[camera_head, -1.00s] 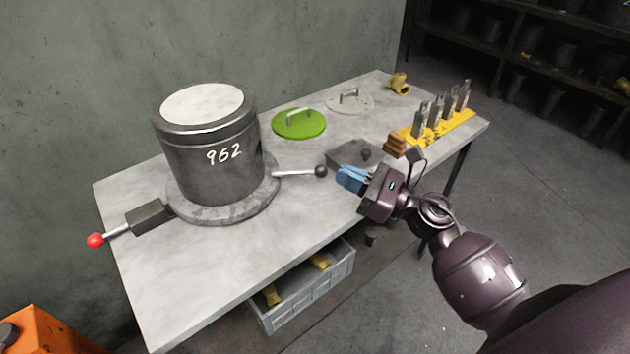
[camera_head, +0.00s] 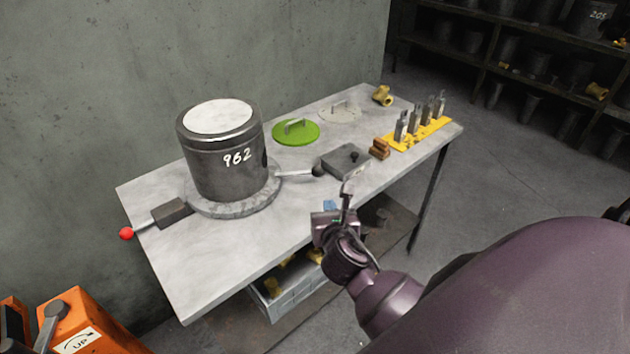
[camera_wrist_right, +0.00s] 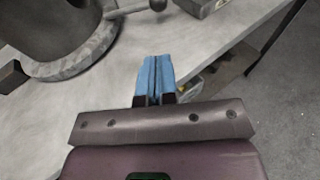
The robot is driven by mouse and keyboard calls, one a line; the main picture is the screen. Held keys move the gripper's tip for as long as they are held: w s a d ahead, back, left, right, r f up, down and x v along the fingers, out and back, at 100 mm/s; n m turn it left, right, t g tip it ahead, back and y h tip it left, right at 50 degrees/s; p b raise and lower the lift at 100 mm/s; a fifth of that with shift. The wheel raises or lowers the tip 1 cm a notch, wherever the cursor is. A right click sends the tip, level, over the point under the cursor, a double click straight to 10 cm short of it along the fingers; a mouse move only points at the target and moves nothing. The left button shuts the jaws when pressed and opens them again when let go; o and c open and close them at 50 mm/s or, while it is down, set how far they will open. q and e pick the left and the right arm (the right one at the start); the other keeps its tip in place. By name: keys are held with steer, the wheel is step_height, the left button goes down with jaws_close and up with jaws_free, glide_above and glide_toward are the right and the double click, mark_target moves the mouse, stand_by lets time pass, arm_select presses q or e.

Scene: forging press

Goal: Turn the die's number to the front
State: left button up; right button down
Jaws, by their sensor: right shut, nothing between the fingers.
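The die is a dark grey cylinder (camera_head: 215,178) with a pale top, upright on a round grey turntable (camera_head: 235,208) on the bench. Its white number 962 (camera_head: 237,158) faces the bench's front, right of the cylinder's middle. A rod handle (camera_head: 292,174) with a dark ball knob extends right from the turntable. The handle (camera_wrist_right: 133,8) and turntable (camera_wrist_right: 62,68) also show in the right wrist view. My right gripper (camera_head: 330,206) has blue fingers, shut and empty, near the bench's front edge, apart from the handle. The wrist view shows the fingers (camera_wrist_right: 154,75) together. My left gripper is out of view.
A red-knobbed lever (camera_head: 127,233) projects at the left. A dark block (camera_head: 345,162) sits right of the handle knob. Green (camera_head: 296,132) and grey (camera_head: 340,112) lids lie behind. A yellow rack (camera_head: 420,134) stands right. The bench (camera_head: 195,275) is clear at front left.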

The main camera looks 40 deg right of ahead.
mark_target(321, 170)
steer(key=b+x, duration=0.1)
steer(key=x, duration=1.3)
steer(key=shift+r, duration=0.15)
steer(key=shift+w+d+r+n+t+y+p, duration=0.3)
steer(key=shift+w+d+n+p, duration=0.1)
steer(key=shift+w+d+p, duration=0.25)
steer(key=shift+w+d+f+n+y+p, duration=0.1)
steer(key=shift+w+d+n+y+p, duration=0.3)
steer(key=shift+w+d+y+p, duration=0.1)
steer(key=shift+w+d+f+n+t+y, duration=0.2)
steer(key=shift+w+d+n+t+y, duration=0.1)
steer(key=shift+w+d+y, duration=0.25)
steer(key=shift+a, duration=0.15)
steer(key=shift+s+p, duration=0.1)
steer(key=shift+p, duration=0.2)
